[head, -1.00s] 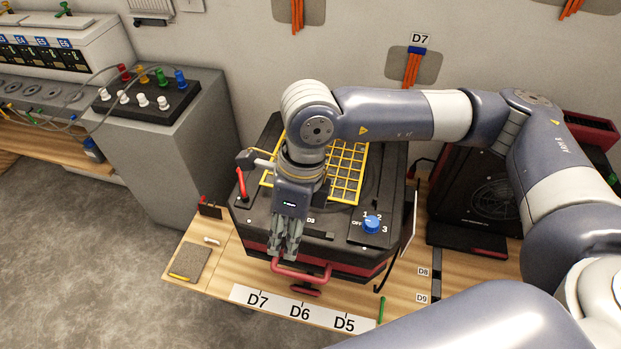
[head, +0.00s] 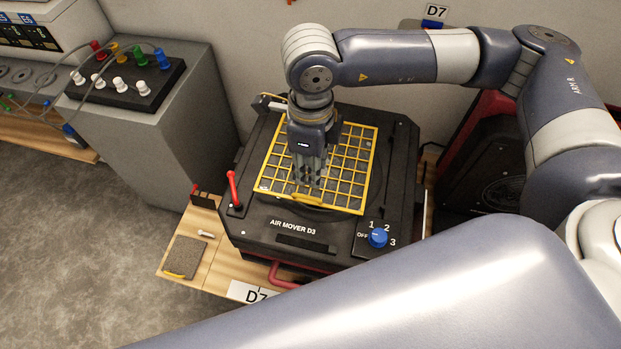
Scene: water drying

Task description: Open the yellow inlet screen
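The yellow inlet screen (head: 350,185) is a square grid lying on top of the black Air Mover D3 (head: 270,235). It looks flat and closed. My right gripper (head: 307,187) points down over the screen's front half, close to a small yellow bar (head: 303,199) near its front edge. I cannot tell whether the fingertips touch the bar or the grid, or whether the fingers are apart. My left gripper is not in view.
A red lever (head: 233,188) stands at the air mover's left corner. A blue dial (head: 378,237) sits at its front right. A second dark machine (head: 490,170) stands to the right.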

